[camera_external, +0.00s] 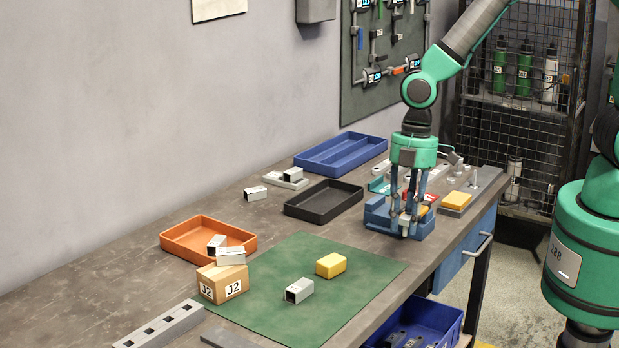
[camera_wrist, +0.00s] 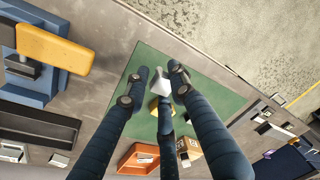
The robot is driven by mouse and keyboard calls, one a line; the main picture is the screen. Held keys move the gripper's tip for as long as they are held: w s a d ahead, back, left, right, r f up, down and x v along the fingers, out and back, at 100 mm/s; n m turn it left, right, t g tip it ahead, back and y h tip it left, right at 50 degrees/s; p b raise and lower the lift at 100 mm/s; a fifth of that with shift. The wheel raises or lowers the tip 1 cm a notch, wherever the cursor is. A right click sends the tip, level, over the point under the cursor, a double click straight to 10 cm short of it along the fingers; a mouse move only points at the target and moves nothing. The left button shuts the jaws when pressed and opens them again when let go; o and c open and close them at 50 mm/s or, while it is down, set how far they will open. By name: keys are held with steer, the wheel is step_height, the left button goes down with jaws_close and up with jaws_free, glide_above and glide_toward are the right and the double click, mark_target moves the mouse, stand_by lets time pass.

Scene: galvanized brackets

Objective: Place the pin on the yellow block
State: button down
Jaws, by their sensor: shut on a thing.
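My gripper (camera_external: 405,222) points down at the blue fixture (camera_external: 376,218) near the table's right edge. Its fingers (camera_wrist: 158,90) are shut on the pin. A pale grey piece (camera_wrist: 161,81), which looks like the pin, shows between the fingertips in the wrist view; the fingers hide most of it. I cannot tell whether it touches the fixture. A yellow block (camera_external: 331,265) lies on the green mat, apart from my gripper; it also shows behind the fingers in the wrist view (camera_wrist: 154,104). Another yellow block (camera_external: 456,200) rests on a grey plate right of the fixture.
A grey square tube (camera_external: 299,291) lies on the green mat (camera_external: 370,272). A cardboard block (camera_external: 210,288) and an orange tray (camera_external: 180,250) are to its left. A black tray (camera_external: 300,213) and a blue tray (camera_external: 310,163) stand behind. The mat's right part is clear.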

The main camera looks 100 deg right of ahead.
steer(key=shift+w, duration=0.1)
steer(key=b, duration=0.1)
glide_above(330, 260)
steer(key=shift+d+f, duration=0.35)
steer(key=shift+f, duration=0.4)
steer(key=shift+s, duration=0.2)
steer(key=shift+f+b, duration=0.55)
steer(key=shift+f, duration=1.2)
steer(key=shift+f, duration=0.1)
steer(key=c, duration=1.5)
jaws_free()
steer(key=shift+o, duration=0.2)
